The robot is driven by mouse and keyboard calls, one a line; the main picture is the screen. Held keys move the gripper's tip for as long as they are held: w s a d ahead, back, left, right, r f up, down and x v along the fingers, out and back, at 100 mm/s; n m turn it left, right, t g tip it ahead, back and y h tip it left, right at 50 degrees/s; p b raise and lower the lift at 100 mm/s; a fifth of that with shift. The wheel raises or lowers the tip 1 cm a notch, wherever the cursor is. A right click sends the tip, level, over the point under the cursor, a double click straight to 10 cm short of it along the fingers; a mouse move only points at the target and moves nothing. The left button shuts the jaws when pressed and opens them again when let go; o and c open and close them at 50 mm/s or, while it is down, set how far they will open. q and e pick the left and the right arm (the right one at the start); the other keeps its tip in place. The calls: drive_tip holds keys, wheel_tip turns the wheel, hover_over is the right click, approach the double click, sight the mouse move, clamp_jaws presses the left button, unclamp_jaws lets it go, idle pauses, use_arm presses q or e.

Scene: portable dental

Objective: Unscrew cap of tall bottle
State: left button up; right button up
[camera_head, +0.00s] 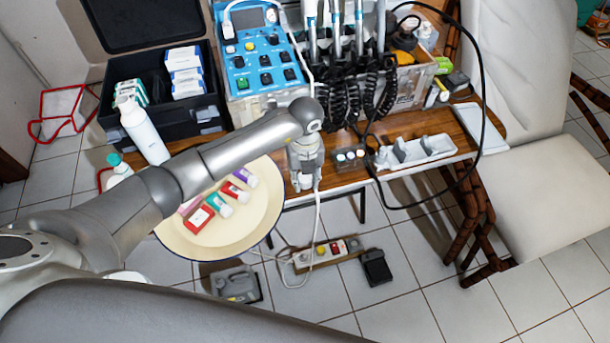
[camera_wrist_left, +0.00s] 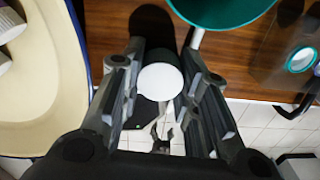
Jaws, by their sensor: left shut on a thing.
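My left gripper (camera_head: 306,182) points down over the front edge of the wooden table, right of the cream round tray. In the left wrist view its two fingers (camera_wrist_left: 160,100) stand on either side of a white round piece (camera_wrist_left: 160,80), shut on it. Only its round end shows clearly; I cannot tell whether a bottle is under it. A tall white bottle (camera_head: 145,132) stands by the black case, apart from the gripper. A bottle with a teal cap (camera_head: 116,161) is partly hidden behind my left arm. My right gripper is not in view.
The cream tray (camera_head: 262,222) holds several small coloured tubes. A clear block (camera_head: 350,158) with small round tops and a grey holder (camera_head: 418,150) stand right of the gripper. A teal round thing (camera_wrist_left: 222,8) is close above the fingers in the wrist view. Black coiled hoses (camera_head: 345,100) hang behind.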

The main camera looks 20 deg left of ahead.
sight(305, 177)
use_arm(q)
drive_tip(key=shift+f, duration=0.15)
drive_tip(key=o, duration=1.1)
wheel_tip(305, 177, up, 12)
drive_tip(key=shift+r+b, duration=0.2)
drive_tip(key=shift+b, duration=0.4)
